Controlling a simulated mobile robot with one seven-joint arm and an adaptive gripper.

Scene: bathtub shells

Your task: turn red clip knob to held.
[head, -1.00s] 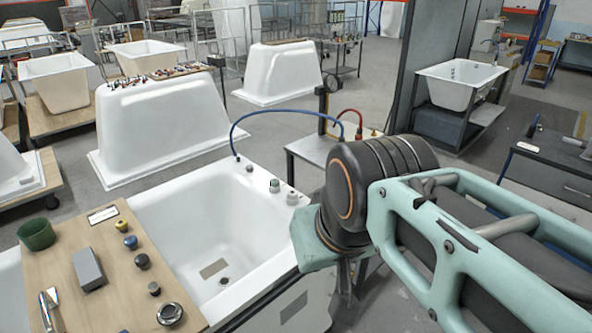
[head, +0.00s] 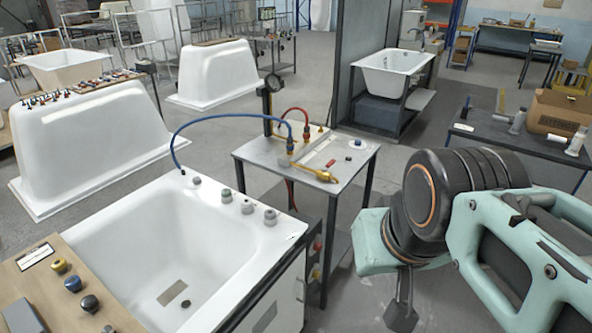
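I cannot tell for sure which part is the red clip knob. A small red piece (head: 344,160) lies on top of the grey metal side table (head: 262,157), right of the middle. A red hose (head: 291,110) curves down to that table too. Small red parts (head: 317,244) also show low beside the tub's right end. My gripper (head: 401,318) hangs below the arm's wrist at lower right, in front of the table and apart from it. It shows only as a dark shape, its fingers unclear.
A white bathtub (head: 221,215) with a wooden board (head: 55,290) fills the lower left. A blue hose (head: 222,119) arcs from it to the side table, which bears a gauge post (head: 267,108) and a yellow tool (head: 318,173). A dark bench (head: 530,145) stands right. Grey floor lies between.

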